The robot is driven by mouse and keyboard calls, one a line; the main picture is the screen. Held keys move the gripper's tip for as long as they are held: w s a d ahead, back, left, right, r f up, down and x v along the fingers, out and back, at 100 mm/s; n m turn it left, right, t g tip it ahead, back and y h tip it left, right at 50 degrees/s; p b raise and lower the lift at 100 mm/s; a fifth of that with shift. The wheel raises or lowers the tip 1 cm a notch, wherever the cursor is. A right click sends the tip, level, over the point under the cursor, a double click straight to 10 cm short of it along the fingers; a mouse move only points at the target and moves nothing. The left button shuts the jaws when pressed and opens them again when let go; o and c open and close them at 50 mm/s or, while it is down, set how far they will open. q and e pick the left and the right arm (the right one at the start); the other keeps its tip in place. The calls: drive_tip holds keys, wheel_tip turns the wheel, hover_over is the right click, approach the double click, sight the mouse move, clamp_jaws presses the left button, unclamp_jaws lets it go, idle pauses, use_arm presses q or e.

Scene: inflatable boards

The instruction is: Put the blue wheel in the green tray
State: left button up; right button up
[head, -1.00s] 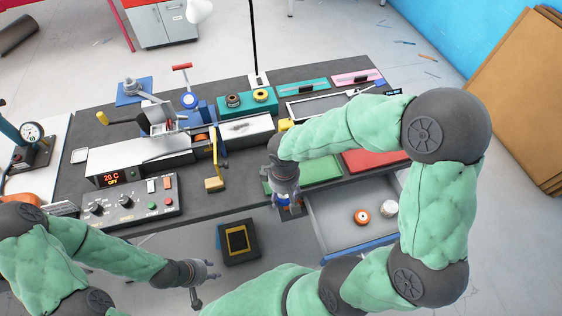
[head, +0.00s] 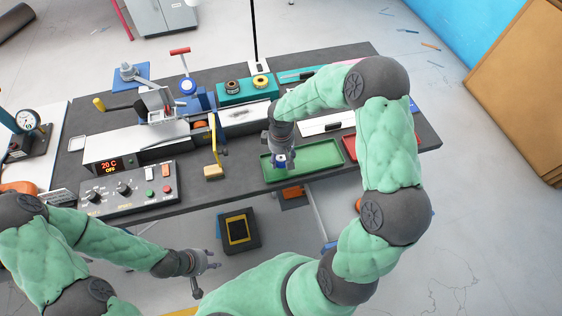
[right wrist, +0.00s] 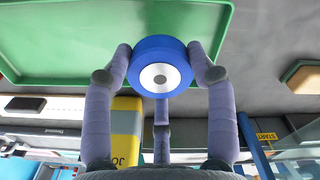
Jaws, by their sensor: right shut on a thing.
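The blue wheel (right wrist: 160,66), with a white and grey hub, is gripped between the fingers of my right gripper (right wrist: 161,72) in the right wrist view. In the head view the same wheel (head: 280,161) shows below my right gripper (head: 279,159), over the left part of the green tray (head: 318,157). In the wrist view the tray (right wrist: 100,40) lies behind the wheel, which overlaps the tray's near rim. The gap between wheel and tray floor is hard to judge. My left gripper (head: 206,276) is empty with fingers apart, off the bench at the lower left.
A red tray (head: 348,148) lies right of the green tray, partly behind my right arm. A yellow-handled lever (head: 214,150) and a control box (head: 127,188) stand to the left. An open drawer (head: 320,208) is below the bench edge, mostly hidden by my arm.

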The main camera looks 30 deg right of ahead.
sight(281, 161)
drive_tip(key=shift+w+d+f, duration=0.1)
drive_tip(key=shift+w+f, duration=0.05)
drive_tip(key=shift+f, duration=0.15)
drive_tip(key=shift+f+b, duration=0.45)
drive_tip(key=shift+f, duration=1.05)
drive_tip(key=shift+f, duration=0.1)
drive_tip(key=o, duration=0.9)
drive_tip(key=shift+o, duration=0.3)
wheel_tip(281, 161, up, 12)
drive_tip(key=shift+r+p, duration=0.15)
drive_tip(key=shift+p, duration=1.1)
